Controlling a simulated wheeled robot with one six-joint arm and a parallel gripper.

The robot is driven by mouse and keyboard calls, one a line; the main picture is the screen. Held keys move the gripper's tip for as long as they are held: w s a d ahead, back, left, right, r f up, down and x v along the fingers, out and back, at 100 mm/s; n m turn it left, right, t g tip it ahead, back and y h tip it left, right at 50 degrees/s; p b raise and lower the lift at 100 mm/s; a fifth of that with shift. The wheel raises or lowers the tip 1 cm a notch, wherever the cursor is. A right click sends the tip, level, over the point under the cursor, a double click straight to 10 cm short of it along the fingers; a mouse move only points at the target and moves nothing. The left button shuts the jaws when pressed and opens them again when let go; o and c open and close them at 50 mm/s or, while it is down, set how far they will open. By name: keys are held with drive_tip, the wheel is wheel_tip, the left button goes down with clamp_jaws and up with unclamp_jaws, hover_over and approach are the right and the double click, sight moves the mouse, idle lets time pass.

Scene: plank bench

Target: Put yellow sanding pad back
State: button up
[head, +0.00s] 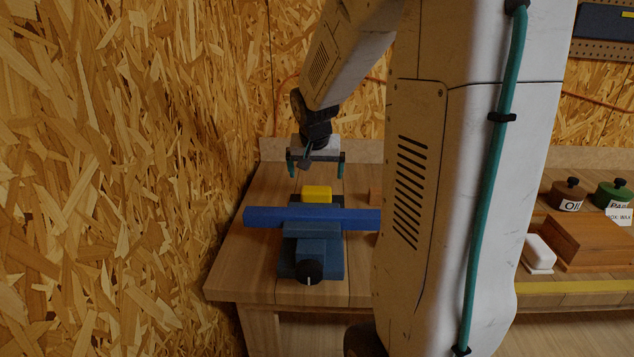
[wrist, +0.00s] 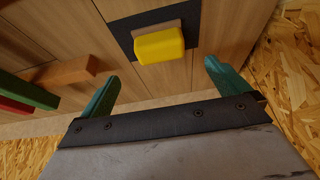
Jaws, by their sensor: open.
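The yellow sanding pad (head: 316,194) sits on the bench behind the blue bar. In the wrist view the yellow sanding pad (wrist: 159,46) rests on a brown layer over a dark square mat (wrist: 122,37). My gripper (head: 316,172) hangs above the pad, with its two green fingers spread wide. In the wrist view my gripper (wrist: 160,84) is open and empty, and the pad lies beyond the fingertips, between their lines. The pad and fingers are apart.
A blue bar (head: 355,219) lies across a blue vise (head: 312,252) at the bench front. A wooden box (head: 590,240), white block (head: 538,252) and labelled tins (head: 567,195) stand at the right. Orange, green and red bars (wrist: 62,74) lie left in the wrist view. A chipboard wall (head: 120,180) borders the left.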

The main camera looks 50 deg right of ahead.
drive_tip(key=s+a+r+n, duration=0.1)
drive_tip(key=s+a+r, duration=0.1)
drive_tip(key=a, duration=0.2)
drive_tip(key=s+a+r+n+y, duration=0.1)
drive_tip(key=s+a+r, duration=0.1)
drive_tip(key=a, duration=0.3)
drive_tip(key=s+a+r+n, duration=0.1)
drive_tip(key=s+a+r, duration=0.1)
drive_tip(key=a, duration=0.3)
drive_tip(key=shift+s+a+r+n, duration=0.15)
drive_tip(key=shift+s+n, duration=0.25)
drive_tip(key=shift+s, duration=0.4)
drive_tip(key=s+a+n+g+y, duration=0.2)
drive_tip(key=s+a+n, duration=0.3)
drive_tip(key=s+a, duration=0.7)
drive_tip(key=s, duration=0.3)
drive_tip(key=shift+s+n, duration=0.15)
drive_tip(key=shift+n, duration=0.25)
